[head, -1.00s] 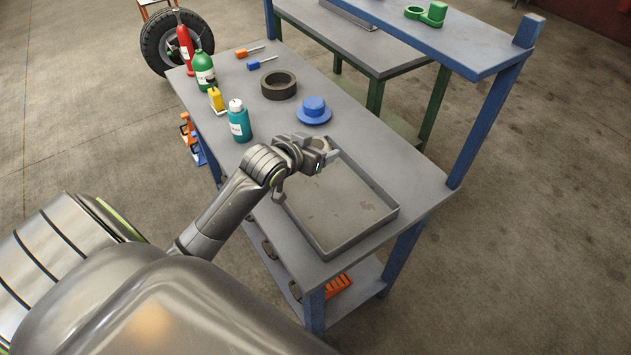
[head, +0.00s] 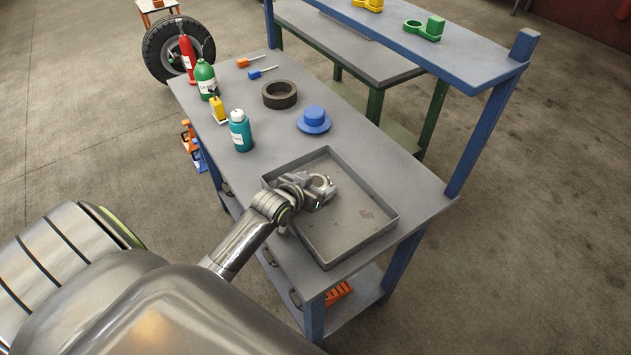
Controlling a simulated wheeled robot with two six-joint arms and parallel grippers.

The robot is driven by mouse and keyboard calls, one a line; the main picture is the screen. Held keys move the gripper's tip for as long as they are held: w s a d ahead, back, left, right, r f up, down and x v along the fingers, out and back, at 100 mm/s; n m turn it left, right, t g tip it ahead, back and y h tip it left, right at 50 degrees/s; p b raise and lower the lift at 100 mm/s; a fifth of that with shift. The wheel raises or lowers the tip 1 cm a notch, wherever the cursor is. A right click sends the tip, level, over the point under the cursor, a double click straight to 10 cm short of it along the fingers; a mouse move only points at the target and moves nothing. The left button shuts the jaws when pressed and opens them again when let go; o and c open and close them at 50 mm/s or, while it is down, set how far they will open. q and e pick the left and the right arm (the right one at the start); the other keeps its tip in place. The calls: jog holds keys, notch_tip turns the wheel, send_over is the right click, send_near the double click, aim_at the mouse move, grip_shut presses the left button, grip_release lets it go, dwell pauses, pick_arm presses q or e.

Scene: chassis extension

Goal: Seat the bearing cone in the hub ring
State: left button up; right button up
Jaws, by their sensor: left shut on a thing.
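My left gripper (head: 321,186) is over the far left part of the grey tray (head: 352,243). It is shut on a small pale metal ring, which looks like the bearing cone (head: 320,181). The fingers partly hide it, and I cannot tell whether it touches the tray floor. A thick dark ring, which looks like the hub ring (head: 268,99), lies flat on the grey bench beyond the tray, apart from the gripper. My right gripper is not in view.
A blue flanged part (head: 314,120) stands between the dark ring and the tray. A teal bottle (head: 241,133), a yellow bottle (head: 219,109), a green bottle (head: 206,79) and a red bottle (head: 187,58) line the left edge. A blue shelf (head: 450,60) borders the far right.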

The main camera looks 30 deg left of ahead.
pick_arm(q)
jog(key=shift+f, duration=0.15)
jog(key=o, duration=1.2)
